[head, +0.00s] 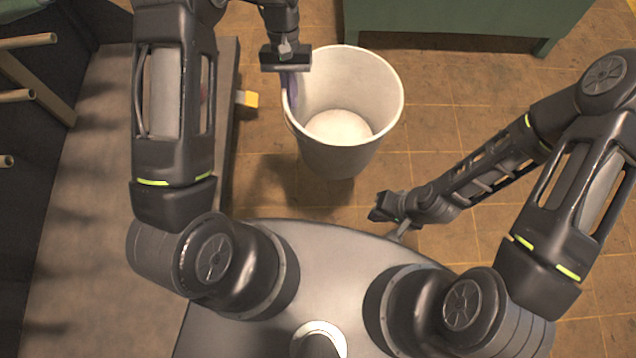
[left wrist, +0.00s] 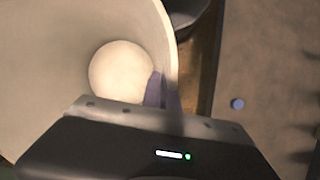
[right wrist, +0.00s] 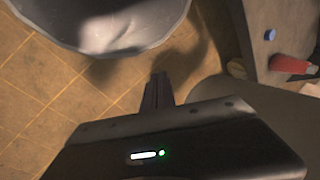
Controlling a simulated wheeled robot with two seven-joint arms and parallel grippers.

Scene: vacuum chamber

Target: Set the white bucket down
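The white bucket (head: 338,160) is upright and looks empty, at the upper middle of the head view. My left gripper (head: 291,84) is shut on the bucket's left rim, with one purple finger inside and one outside, as the left wrist view shows (left wrist: 163,92). The bucket's shadow falls on the floor to its lower left; it appears to hang above the floor. My right gripper (head: 380,212) is empty below the bucket, its fingers together (right wrist: 158,88).
A grey-brown bench (head: 85,210) runs along the left, with a yellow piece (head: 246,98) at its edge. The right wrist view shows a red object (right wrist: 292,65) and a blue cap (right wrist: 270,35). A green cabinet (head: 460,15) stands behind. The tiled floor (head: 440,130) right of the bucket is clear.

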